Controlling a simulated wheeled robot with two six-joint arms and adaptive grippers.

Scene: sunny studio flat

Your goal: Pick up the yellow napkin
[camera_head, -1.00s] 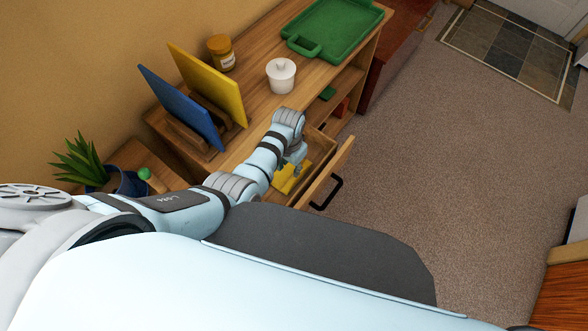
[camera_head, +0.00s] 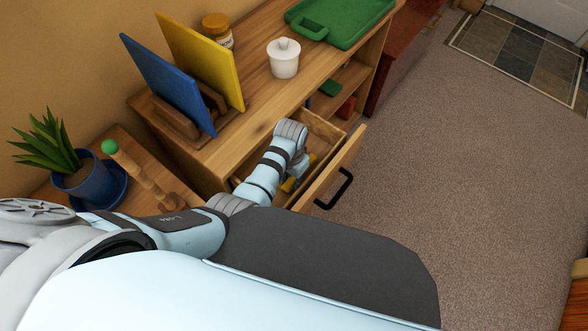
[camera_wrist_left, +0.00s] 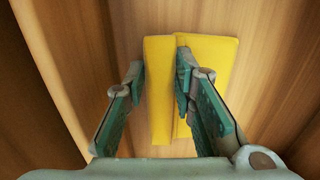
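The yellow napkin (camera_wrist_left: 161,100) is in the open wooden drawer (camera_head: 323,136). In the left wrist view one narrow raised part stands between my fingers, and a wider part spreads to the right behind the right finger. In the head view my left gripper (camera_head: 291,178) reaches down into the drawer and hides most of the napkin; only a little yellow shows. My right gripper is not in view.
The drawer front with its black handle (camera_head: 335,190) stands out over the carpet. On the cabinet top are a white lidded pot (camera_head: 284,60), a green tray (camera_head: 345,20), a jar (camera_head: 217,30), and blue (camera_head: 165,82) and yellow (camera_head: 205,62) boards in a rack. A potted plant (camera_head: 80,180) is left.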

